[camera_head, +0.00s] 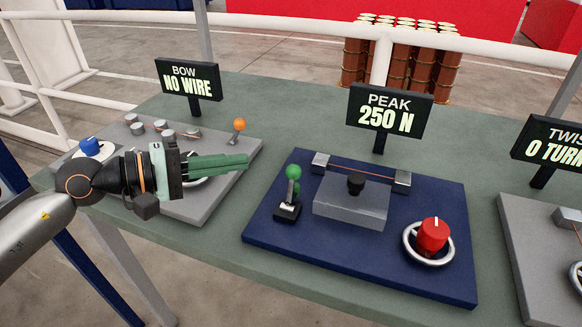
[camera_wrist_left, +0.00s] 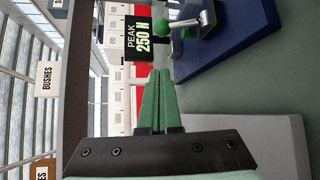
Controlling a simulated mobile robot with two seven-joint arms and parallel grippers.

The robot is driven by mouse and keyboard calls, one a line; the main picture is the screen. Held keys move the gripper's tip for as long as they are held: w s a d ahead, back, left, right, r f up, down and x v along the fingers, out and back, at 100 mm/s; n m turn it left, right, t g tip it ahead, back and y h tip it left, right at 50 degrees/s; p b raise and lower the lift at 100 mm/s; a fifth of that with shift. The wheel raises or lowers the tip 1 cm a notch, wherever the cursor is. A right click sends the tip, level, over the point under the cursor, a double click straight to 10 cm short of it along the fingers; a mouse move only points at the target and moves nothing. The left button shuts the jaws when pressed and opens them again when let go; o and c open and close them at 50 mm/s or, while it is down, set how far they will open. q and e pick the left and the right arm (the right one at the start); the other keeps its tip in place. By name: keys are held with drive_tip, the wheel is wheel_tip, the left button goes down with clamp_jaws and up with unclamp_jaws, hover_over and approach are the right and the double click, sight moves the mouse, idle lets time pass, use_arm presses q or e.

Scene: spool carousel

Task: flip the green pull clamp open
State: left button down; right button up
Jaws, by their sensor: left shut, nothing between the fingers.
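The green pull clamp (camera_head: 288,208) stands at the left side of the blue board (camera_head: 370,274). It has a dark base and a short metal lever with a green ball (camera_head: 293,172) on top; a second green part shows beside the lever. The lever looks roughly upright. My left gripper (camera_head: 246,161) comes in from the left over the grey board, fingers shut and empty, pointing right. Its tips are left of the green ball and apart from it. In the left wrist view the shut fingers (camera_wrist_left: 160,72) point towards the green ball (camera_wrist_left: 161,28). My right gripper is out of view.
The blue board also carries a clear block with a black knob (camera_head: 356,184), a wire between two metal posts and a red knob (camera_head: 433,236). The "PEAK 250 N" sign (camera_head: 389,110) stands behind. The grey board (camera_head: 205,208) with an orange ball (camera_head: 239,124) lies left.

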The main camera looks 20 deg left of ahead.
use_arm(q)
drive_tip(key=shift+w+f, duration=0.45)
drive_tip(key=shift+f, duration=0.05)
drive_tip(key=shift+s+r, duration=0.1)
drive_tip(key=shift+s, duration=0.05)
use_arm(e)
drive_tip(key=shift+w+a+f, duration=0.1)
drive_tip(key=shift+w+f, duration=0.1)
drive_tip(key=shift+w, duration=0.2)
